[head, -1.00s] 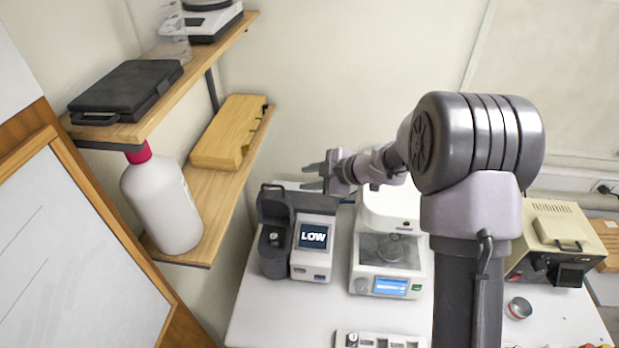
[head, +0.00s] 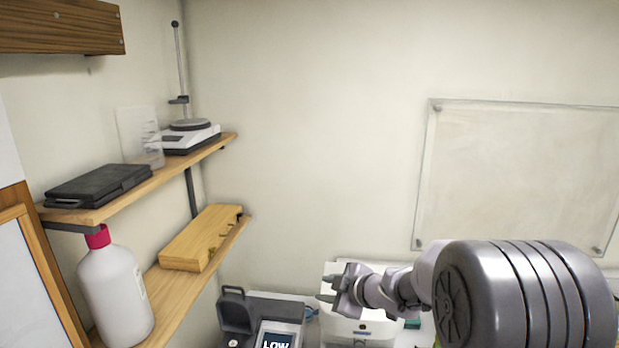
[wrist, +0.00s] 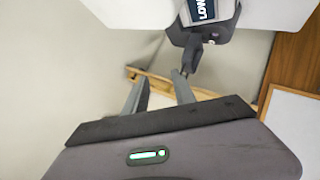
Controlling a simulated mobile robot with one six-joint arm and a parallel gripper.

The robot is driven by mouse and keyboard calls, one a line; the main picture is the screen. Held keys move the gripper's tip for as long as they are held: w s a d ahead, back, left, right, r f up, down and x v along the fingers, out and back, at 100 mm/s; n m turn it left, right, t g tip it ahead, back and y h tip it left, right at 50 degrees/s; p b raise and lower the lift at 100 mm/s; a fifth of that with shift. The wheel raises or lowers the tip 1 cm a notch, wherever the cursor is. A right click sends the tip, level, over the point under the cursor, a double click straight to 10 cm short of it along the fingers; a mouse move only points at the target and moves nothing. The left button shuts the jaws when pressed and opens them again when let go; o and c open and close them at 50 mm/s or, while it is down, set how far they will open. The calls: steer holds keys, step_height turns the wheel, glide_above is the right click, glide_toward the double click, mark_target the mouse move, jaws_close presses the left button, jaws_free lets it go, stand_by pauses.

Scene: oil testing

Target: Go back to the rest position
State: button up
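My gripper (head: 323,289) is at the left end of my arm in the head view, above the rear of the bench and beside the tester with the "LOW" screen. Its two fingers are apart, with nothing between them. In the wrist view the open fingers (wrist: 160,88) point toward a wooden shelf and wall in the distance. The tester (head: 277,338) is partly cut off by the bottom edge of the head view. Its screen (wrist: 203,10) shows upside down at the top of the wrist view.
Two wooden shelves on the left hold a black case (head: 98,186), a white stirrer (head: 186,139), a wooden block (head: 201,238) and a white bottle with a red cap (head: 114,292). A clear panel (head: 518,180) hangs on the back wall. Most of the bench is out of view.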

steer(key=s+d+f+m+t+h+b, duration=0.2)
steer(key=s+d+m+t+h+b, duration=0.15)
steer(key=d+m+h+b, duration=0.55)
steer(key=s+d+f+m+g+b, duration=0.35)
steer(key=s+f+b, duration=0.35)
steer(key=s+b, duration=0.45)
steer(key=s+a+f+m+g+y+b, duration=0.1)
steer(key=s+a+f+m+b, duration=0.3)
steer(key=s, duration=0.7)
steer(key=s+a+f+m+g+y+b, duration=0.2)
steer(key=s+a+f+m+y+b, duration=0.1)
steer(key=s+f+b, duration=0.6)
step_height(320, 180, down, 4)
steer(key=shift+s+a+f+m, duration=0.25)
steer(key=shift+s+a+m, duration=0.25)
steer(key=shift+s, duration=0.75)
